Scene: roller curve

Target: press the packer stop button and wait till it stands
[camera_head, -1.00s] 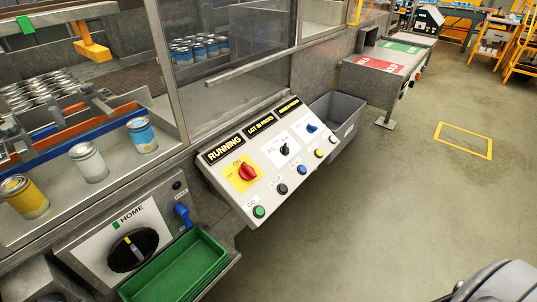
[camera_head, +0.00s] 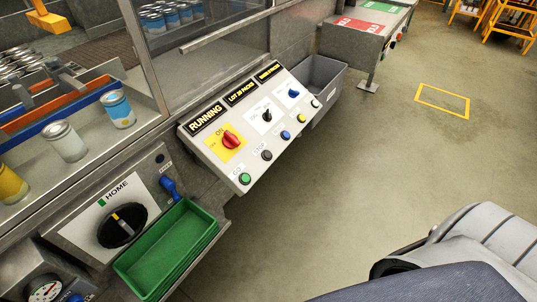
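The packer's sloped control panel (camera_head: 225,162) is in the middle of the head view. Its lit signs include one reading RUNNING (camera_head: 206,118). The stop button (camera_head: 267,155) is dark, in the lower row, between the green GO button (camera_head: 245,179) and a blue button (camera_head: 286,135). A red rotary switch (camera_head: 231,140) sits on a yellow plate marked ON. A grey arm part of mine (camera_head: 470,255) fills the lower right corner. No gripper fingers show, and nothing touches the panel.
A green tray (camera_head: 205,212) and a black HOME dial (camera_head: 121,226) are left of the panel. A grey bin (camera_head: 328,72) stands behind it. Cans (camera_head: 118,109) stand on the ledge at left. The floor right of the panel is clear, with a yellow marked rectangle (camera_head: 443,101).

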